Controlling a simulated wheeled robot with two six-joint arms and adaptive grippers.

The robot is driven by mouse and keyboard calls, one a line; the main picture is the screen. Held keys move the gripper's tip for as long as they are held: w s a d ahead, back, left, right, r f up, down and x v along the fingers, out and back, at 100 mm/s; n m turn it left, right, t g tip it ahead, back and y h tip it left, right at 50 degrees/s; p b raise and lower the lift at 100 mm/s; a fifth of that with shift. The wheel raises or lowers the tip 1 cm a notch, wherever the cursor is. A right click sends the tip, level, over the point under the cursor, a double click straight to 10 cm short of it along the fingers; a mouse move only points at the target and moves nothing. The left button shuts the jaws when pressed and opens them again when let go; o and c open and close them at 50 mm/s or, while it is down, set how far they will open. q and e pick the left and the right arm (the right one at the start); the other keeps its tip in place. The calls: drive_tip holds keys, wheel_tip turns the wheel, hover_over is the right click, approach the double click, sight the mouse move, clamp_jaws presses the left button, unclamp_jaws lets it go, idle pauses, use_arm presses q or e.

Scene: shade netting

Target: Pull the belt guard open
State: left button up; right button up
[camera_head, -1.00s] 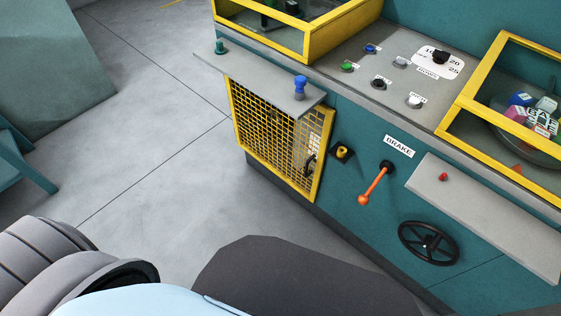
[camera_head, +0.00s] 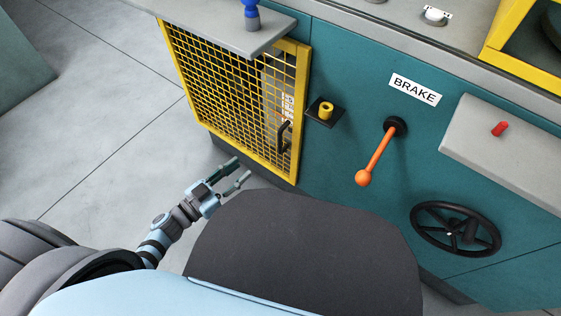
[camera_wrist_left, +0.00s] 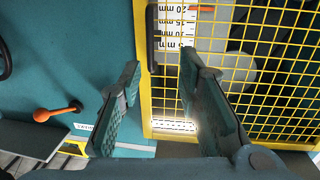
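The belt guard (camera_head: 225,85) is a yellow-framed mesh panel on the front of the teal machine, and looks shut. It also shows in the left wrist view (camera_wrist_left: 262,72). Its black handle (camera_head: 284,137) is on the guard's right side; in the left wrist view the handle (camera_wrist_left: 152,52) is upright near the frame edge, beyond the fingers. My left gripper (camera_head: 236,172) is open and empty, low in front of the guard and apart from it. In the left wrist view its two fingers (camera_wrist_left: 165,108) are spread wide. My right gripper is not in view.
An orange-knobbed brake lever (camera_head: 375,160) and a black handwheel (camera_head: 455,230) are right of the guard. A yellow knob on a black plate (camera_head: 325,111) is just beside it. A grey shelf (camera_head: 215,28) overhangs the guard. The grey floor (camera_head: 90,110) at left is clear.

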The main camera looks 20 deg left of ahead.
use_arm(q)
drive_tip(key=h+b, duration=0.1)
approach(280, 141)
drive_tip(key=w+f, duration=0.1)
drive_tip(key=w, duration=0.1)
drive_tip(key=shift+m, duration=0.4)
drive_tip(key=b+x, duration=0.2)
drive_tip(key=x, duration=0.6)
drive_tip(key=shift+w+d+f, duration=0.1)
drive_tip(key=shift+w+d, duration=0.1)
drive_tip(key=shift+d, duration=0.2)
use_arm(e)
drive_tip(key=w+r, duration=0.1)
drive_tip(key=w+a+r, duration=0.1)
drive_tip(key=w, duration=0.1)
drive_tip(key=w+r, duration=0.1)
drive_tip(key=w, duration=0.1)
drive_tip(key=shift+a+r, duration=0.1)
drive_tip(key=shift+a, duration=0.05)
use_arm(q)
clamp_jaws()
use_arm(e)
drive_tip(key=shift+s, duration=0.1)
